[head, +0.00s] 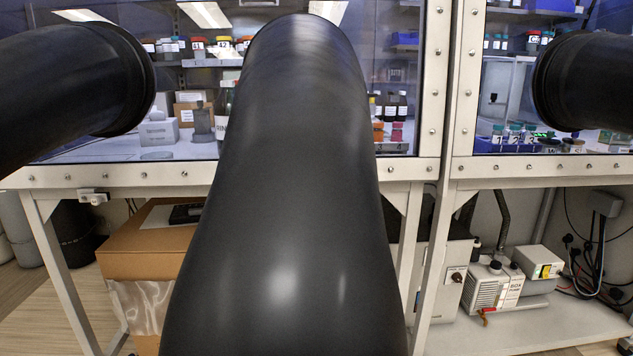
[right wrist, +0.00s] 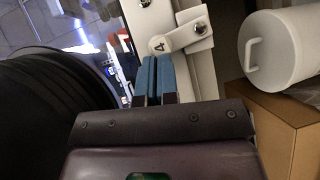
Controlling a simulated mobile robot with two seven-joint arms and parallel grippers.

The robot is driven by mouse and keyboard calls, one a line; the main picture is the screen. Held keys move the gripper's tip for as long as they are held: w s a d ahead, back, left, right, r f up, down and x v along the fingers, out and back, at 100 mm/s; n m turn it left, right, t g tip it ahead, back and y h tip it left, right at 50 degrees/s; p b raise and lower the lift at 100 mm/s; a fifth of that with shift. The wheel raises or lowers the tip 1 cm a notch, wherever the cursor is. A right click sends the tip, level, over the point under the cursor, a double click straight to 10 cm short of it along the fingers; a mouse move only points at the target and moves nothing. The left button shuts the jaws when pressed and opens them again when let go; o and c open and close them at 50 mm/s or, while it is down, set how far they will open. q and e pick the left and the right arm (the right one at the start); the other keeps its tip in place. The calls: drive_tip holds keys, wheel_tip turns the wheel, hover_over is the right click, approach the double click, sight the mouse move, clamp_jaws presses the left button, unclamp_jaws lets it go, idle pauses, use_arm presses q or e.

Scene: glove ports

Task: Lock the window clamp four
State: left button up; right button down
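The window clamp four (right wrist: 188,35) shows in the right wrist view, a pale metal lever with a round bolt head on the white window frame. My right gripper (right wrist: 157,62) has blue fingertips that lie side by side with almost no gap. They are just below the tag and seem empty; I cannot tell if they touch the clamp. In the head view a small clamp (head: 93,197) sits under the window's lower frame at left; its number is unreadable. Neither gripper shows in the head view.
A large black glove sleeve (head: 285,190) blocks the middle of the head view. More sleeves stick out at left (head: 75,85) and right (head: 585,80). A cardboard box (head: 140,250) stands under the bench. A white canister (right wrist: 285,50) is close on the right of the wrist view.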

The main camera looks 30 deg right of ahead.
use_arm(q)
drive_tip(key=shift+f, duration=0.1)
use_arm(e)
drive_tip(key=shift+s+d+r, duration=0.1)
drive_tip(key=shift+d, duration=0.1)
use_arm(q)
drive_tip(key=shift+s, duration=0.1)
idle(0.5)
